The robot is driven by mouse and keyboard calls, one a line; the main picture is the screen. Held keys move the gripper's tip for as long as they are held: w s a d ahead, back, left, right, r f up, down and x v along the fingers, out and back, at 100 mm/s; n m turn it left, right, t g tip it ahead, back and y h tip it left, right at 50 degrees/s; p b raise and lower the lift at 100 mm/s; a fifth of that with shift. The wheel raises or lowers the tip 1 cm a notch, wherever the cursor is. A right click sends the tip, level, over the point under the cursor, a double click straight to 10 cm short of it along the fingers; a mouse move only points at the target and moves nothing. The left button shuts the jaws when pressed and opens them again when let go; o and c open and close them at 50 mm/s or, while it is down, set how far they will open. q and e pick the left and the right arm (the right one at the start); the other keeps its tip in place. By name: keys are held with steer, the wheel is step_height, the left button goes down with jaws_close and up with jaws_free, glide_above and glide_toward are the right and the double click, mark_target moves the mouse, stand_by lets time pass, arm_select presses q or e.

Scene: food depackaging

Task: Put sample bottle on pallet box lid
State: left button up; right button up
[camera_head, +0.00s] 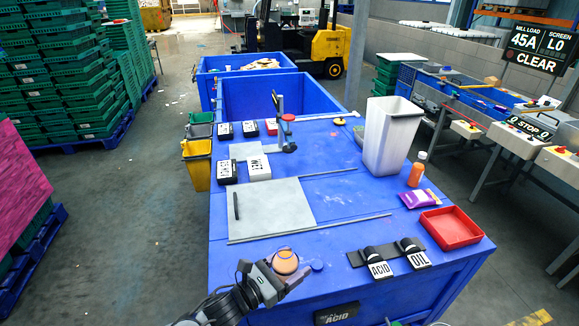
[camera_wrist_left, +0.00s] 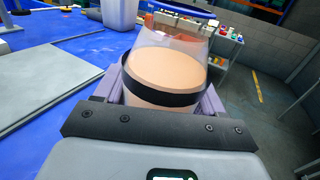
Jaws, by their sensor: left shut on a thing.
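My left gripper (camera_head: 282,272) is shut around a wide clear container with peach-orange contents, which I take as the sample bottle (camera_head: 286,261). In the left wrist view the bottle (camera_wrist_left: 180,68) stands between the two fingers, with a dark band around it and a clear upper part. The gripper is over the near edge of the blue pallet box lid (camera_head: 345,215); I cannot tell whether the bottle touches it. An orange bottle with a white cap (camera_head: 416,170) stands at the lid's right. My right gripper is not in view.
A grey plate (camera_head: 272,212) lies left on the lid. A small blue disc (camera_head: 317,266) lies beside the held bottle. ACID and OIL holders (camera_head: 390,257), a red tray (camera_head: 450,228), a purple packet (camera_head: 420,198) and a white bin (camera_head: 391,135) occupy the right.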

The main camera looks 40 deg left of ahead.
arm_select(q)
steer(key=shift+a+r, duration=0.15)
steer(key=shift+a, duration=0.1)
steer(key=shift+p, duration=0.35)
steer(key=shift+a+f, duration=0.15)
steer(key=shift+f, duration=0.2)
steer(key=shift+w+a+f, duration=1.05)
steer(key=shift+a+f, duration=0.45)
steer(key=shift+f, duration=0.25)
steer(key=shift+w+a+f, duration=1.05)
steer(key=shift+a+f, duration=0.4)
steer(key=shift+f, duration=0.25)
steer(key=shift+w+a+f, duration=1.05)
steer(key=shift+a+f, duration=0.45)
steer(key=shift+f, duration=0.35)
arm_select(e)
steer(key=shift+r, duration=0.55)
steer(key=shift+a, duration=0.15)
